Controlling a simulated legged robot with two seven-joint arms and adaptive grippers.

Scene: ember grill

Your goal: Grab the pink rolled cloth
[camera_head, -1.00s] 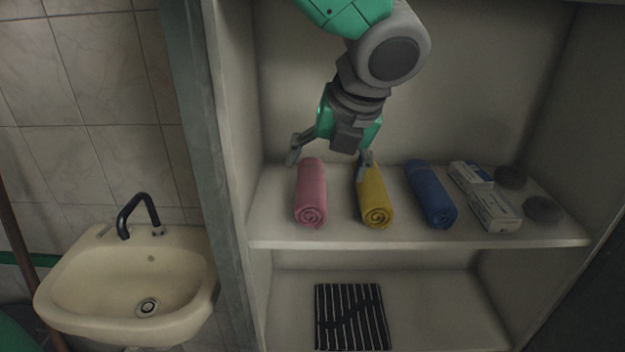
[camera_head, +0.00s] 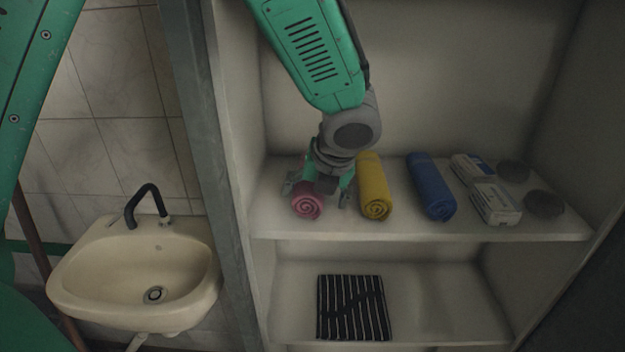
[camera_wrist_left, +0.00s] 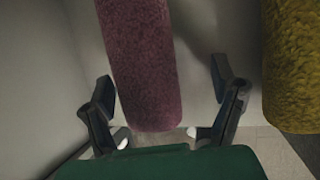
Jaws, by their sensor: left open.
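The pink rolled cloth (camera_head: 308,206) lies at the left end of the upper shelf, its spiral end facing me. My left gripper (camera_head: 316,194) is over it, open, with one finger on each side of the roll. The gripper hides most of the cloth's length in the head view. In the left wrist view the pink roll (camera_wrist_left: 145,65) runs between the two spread fingers (camera_wrist_left: 165,105), with a gap on each side. My right gripper is not in view.
A yellow rolled cloth (camera_head: 374,188) lies close to the right of the gripper's right finger. A blue roll (camera_head: 431,187), white boxes (camera_head: 494,202) and dark round items (camera_head: 544,204) stand farther right. The cabinet's side wall (camera_head: 238,140) is close on the left.

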